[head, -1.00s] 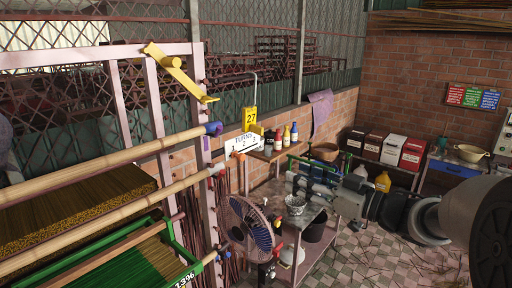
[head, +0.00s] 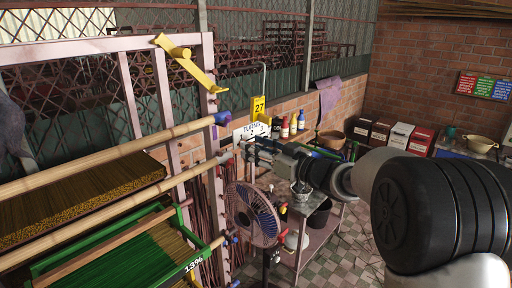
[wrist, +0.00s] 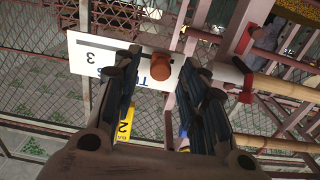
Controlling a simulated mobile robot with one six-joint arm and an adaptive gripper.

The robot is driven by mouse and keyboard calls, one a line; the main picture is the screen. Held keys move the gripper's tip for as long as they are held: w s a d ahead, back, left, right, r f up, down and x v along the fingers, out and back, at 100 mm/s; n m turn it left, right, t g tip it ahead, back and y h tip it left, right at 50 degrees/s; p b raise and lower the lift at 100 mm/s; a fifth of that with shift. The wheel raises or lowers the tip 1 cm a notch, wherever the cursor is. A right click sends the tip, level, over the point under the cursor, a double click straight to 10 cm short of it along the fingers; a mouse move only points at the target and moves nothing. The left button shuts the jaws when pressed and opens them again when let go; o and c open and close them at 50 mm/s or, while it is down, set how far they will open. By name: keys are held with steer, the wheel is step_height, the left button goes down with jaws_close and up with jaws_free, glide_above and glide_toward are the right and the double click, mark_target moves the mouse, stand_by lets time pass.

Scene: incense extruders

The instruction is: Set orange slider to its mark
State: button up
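The white board (head: 252,130) marked "TURNS", with the numbers 2 and 3, stands by the wall in the head view. In the wrist view the board (wrist: 100,58) runs across the upper middle, and its lettering is partly covered by my fingers. The orange slider (wrist: 161,66) is a short round knob at the board, seen between my two fingertips with a small gap on each side. My gripper (wrist: 158,60) is open and empty, pointed at the knob. In the head view my gripper (head: 247,150) is just below the board, and I cannot make out the slider there.
A yellow "27" plate (head: 259,107) stands above the board. Bamboo poles (head: 120,133) and a pink frame (head: 168,100) are to the left. A fan (head: 252,214) stands below my gripper. Bottles (head: 293,125) stand right of the board.

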steer(key=shift+c, duration=0.3)
jaws_close()
stand_by(0.3)
stand_by(0.3)
